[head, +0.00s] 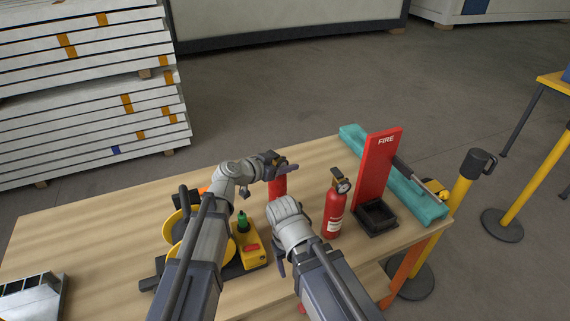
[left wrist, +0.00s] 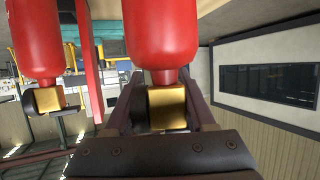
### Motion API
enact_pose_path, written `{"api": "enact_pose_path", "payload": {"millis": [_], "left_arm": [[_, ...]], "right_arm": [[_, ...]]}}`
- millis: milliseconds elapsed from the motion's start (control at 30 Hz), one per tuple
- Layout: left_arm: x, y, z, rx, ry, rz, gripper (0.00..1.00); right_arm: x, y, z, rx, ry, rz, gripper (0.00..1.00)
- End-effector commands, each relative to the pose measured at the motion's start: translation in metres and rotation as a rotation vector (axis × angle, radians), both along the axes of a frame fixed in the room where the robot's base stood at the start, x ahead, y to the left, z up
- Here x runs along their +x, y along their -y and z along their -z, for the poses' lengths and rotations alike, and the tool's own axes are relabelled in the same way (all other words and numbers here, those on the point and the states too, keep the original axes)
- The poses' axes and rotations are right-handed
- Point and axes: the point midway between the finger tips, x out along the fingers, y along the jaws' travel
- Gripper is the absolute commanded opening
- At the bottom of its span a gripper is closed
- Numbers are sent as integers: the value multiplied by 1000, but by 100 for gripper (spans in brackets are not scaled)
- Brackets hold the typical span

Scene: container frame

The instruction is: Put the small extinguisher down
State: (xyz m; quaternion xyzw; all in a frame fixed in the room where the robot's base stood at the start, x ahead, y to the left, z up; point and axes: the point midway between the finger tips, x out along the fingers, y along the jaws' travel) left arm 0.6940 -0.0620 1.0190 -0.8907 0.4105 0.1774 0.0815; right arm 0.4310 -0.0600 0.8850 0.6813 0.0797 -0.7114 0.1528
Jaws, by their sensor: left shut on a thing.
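The small red extinguisher (head: 278,186) is in my left gripper (head: 279,168). The fingers are shut around its gold neck, as the left wrist view shows, where the red body (left wrist: 160,35) appears upside down. It looks upright; its base is hidden behind my right arm, so I cannot tell whether it touches the table. My right gripper (head: 282,262) points down over the table, mostly hidden by its own arm; its jaws do not show clearly.
A larger extinguisher (head: 333,214) stands to the right, beside a red FIRE stand (head: 377,170) with an empty black tray (head: 376,219). A teal beam (head: 410,190) lies along the right edge. Yellow tools (head: 250,250) lie left.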

Motion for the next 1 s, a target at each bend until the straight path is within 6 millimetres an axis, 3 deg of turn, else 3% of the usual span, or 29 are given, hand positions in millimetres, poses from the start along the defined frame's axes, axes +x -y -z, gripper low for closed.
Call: {"api": "enact_pose_path", "payload": {"millis": [133, 167, 400, 733, 1000], "left_arm": [[0, 0, 3, -2, 0, -2, 0], [0, 0, 3, 0, 0, 0, 57], [0, 0, 2, 0, 0, 0, 84], [0, 0, -2, 0, 0, 0, 85], [-32, -35, -23, 0, 0, -2, 85]], "right_arm": [[0, 0, 4, 0, 0, 0, 63], [0, 0, 3, 0, 0, 0, 63], [0, 0, 2, 0, 0, 0, 63], [0, 0, -2, 0, 0, 0, 63], [0, 0, -23, 0, 0, 0, 63]]}}
